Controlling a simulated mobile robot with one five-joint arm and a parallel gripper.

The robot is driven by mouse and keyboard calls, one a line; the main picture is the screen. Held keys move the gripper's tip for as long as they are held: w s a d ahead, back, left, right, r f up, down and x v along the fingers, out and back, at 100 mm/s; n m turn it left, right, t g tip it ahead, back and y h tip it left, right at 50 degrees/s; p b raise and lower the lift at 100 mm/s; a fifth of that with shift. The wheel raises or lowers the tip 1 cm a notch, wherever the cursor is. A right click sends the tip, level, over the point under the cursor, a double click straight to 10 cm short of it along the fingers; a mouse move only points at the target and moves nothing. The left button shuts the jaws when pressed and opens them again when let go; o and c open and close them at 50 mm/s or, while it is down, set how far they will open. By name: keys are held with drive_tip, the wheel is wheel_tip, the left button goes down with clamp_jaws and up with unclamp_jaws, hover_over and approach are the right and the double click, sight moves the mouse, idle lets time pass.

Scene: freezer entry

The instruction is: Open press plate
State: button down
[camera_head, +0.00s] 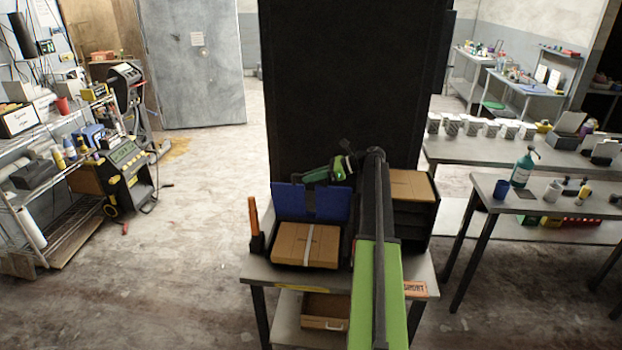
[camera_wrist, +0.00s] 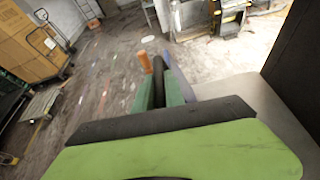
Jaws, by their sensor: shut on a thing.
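The blue press plate (camera_head: 290,200) stands raised and nearly upright behind a cardboard box with a white strap (camera_head: 290,243), which lies in a dark tray on the workbench. My gripper (camera_head: 314,175) is at the plate's top edge, reaching in from the right. In the wrist view, my gripper (camera_wrist: 163,92) is shut on a dark bar, which looks like the plate's handle (camera_wrist: 158,66). A blue strip of the plate (camera_wrist: 186,90) shows just right of the fingers. My arm hides the area right of the tray.
An upright orange tool (camera_head: 254,218) stands at the bench's left edge. A dark rack with a cardboard box on top (camera_head: 410,184) stands right of my arm. A tall black panel (camera_head: 350,80) rises behind the bench. The floor on the left is open.

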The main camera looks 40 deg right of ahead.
drive_tip(key=shift+d+f, duration=0.1)
drive_tip(key=c, duration=1.4)
unclamp_jaws()
drive_tip(key=shift+w, duration=0.15)
drive_tip(key=shift+s+d, duration=0.1)
drive_tip(key=shift+s, duration=0.1)
drive_tip(key=p+v, duration=0.6)
drive_tip(key=v, duration=1.1)
drive_tip(key=shift+p, duration=0.35)
